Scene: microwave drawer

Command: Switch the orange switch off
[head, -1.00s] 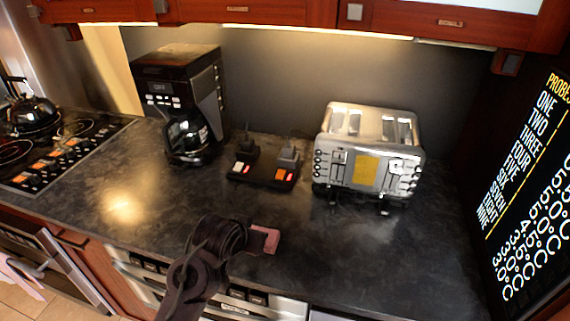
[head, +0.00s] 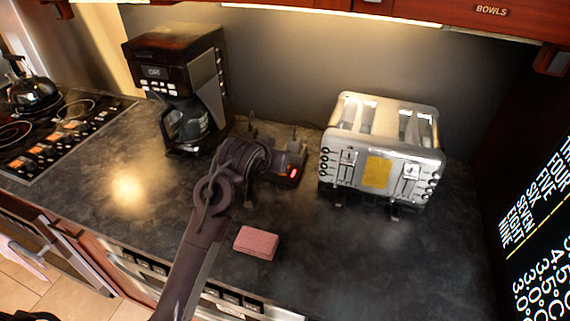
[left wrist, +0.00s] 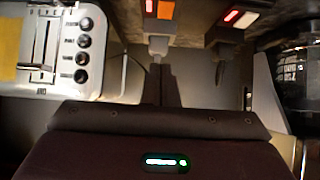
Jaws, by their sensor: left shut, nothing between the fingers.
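The orange switch (left wrist: 166,9) shows at the top of the left wrist view, with a lit red part (left wrist: 149,6) beside it. My left gripper (head: 252,160) is shut and empty, over or just in front of the box. My right gripper is out of view.
A silver toaster (head: 382,155) stands right of the box. A black coffee maker (head: 178,85) stands to its left. A pink sponge-like block (head: 256,242) lies on the front counter. The counter's right front is clear.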

